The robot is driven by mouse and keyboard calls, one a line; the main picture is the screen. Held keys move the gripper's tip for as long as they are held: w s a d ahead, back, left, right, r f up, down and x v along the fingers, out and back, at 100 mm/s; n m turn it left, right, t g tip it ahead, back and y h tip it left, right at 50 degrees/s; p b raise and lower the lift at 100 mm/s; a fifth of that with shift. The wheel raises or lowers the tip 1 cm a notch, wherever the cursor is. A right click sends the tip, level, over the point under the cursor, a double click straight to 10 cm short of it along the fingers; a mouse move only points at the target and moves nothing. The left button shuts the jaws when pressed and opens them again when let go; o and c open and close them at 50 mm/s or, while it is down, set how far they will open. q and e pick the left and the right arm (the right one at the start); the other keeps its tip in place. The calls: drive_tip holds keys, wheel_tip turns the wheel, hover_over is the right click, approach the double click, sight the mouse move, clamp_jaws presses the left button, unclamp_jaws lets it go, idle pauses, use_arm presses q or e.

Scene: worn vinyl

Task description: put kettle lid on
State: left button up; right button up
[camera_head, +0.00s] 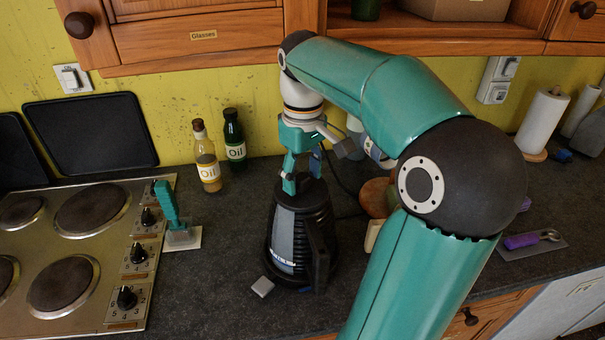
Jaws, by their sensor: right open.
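The black kettle (289,235) stands upright on the dark worktop in the middle, with ribbed sides, a grey panel and a handle towards the front right. Its top is dark, and the lid (303,193) seems to lie on it, though I cannot tell how well it is seated. My right gripper (301,185) points down at the kettle's top from above. Its teal fingers are apart, at the lid, and hold nothing that I can make out. My right arm hides the worktop right of the kettle. My left gripper is not in view.
A small grey block (262,287) lies in front of the kettle. The hob (75,250) and a teal-handled tool (167,207) are on the left. Two oil bottles (208,160) stand behind left. A paper roll (543,122) and purple-handled tool (521,241) are on the right.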

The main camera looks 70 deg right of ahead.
sight(303, 177)
drive_tip(key=shift+r, duration=0.15)
wheel_tip(303, 177, up, 12)
drive_tip(key=shift+f, duration=0.2)
idle(0.6)
